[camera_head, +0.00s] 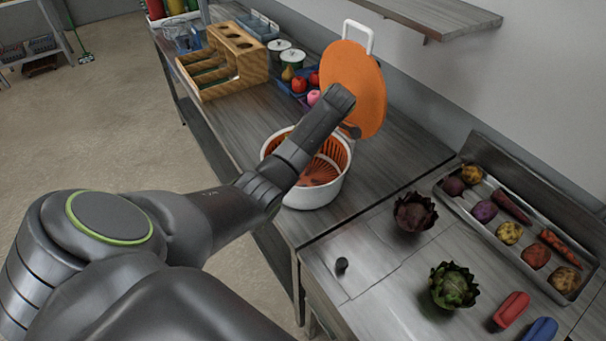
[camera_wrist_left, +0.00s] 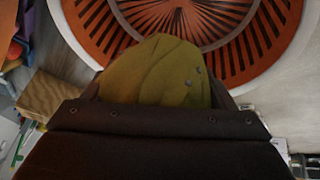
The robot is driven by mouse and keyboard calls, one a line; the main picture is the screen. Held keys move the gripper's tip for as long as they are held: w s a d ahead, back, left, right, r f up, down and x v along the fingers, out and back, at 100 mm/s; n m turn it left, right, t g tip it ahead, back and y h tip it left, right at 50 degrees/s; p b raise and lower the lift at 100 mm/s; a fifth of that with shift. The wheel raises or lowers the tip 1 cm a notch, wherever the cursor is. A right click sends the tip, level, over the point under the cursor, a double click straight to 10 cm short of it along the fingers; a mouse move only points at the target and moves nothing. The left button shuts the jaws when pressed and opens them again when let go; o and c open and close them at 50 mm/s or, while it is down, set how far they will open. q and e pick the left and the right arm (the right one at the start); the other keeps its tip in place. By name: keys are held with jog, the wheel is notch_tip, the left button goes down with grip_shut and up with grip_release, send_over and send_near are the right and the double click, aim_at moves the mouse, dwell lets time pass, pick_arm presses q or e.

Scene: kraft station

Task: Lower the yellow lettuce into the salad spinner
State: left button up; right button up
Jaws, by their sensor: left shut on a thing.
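The salad spinner (camera_head: 318,192) is a white bowl with an orange slotted basket, and it stands on the counter in the head view. Its orange lid (camera_head: 362,80) stands raised at the back. My left arm reaches across the spinner and hides part of it. In the left wrist view, my left gripper (camera_wrist_left: 155,108) is shut on the yellow lettuce (camera_wrist_left: 165,72), a yellow-green leafy piece. The orange basket (camera_wrist_left: 270,40) shows beyond the lettuce; I cannot tell the height between them. The lettuce is hidden in the head view. My right gripper is not in view.
A wooden rack (camera_head: 238,55), canisters (camera_head: 291,58) and a blue bin of fruit stand behind the spinner. A dark red leafy head (camera_head: 414,212), a green artichoke (camera_head: 452,286) and a tray of roots (camera_head: 450,196) lie to the right. A shelf (camera_head: 440,14) overhangs the back.

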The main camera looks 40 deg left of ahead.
pick_arm(q)
jog(key=shift+f+b, duration=0.9)
jog(key=shift+f, duration=0.95)
jog(key=shift+f+b, duration=1.6)
jog(key=shift+f, duration=1.2)
dwell(0.5)
dwell(0.3)
jog(key=o, duration=1)
jog(key=shift+o, duration=0.2)
jog(key=shift+r, duration=0.15)
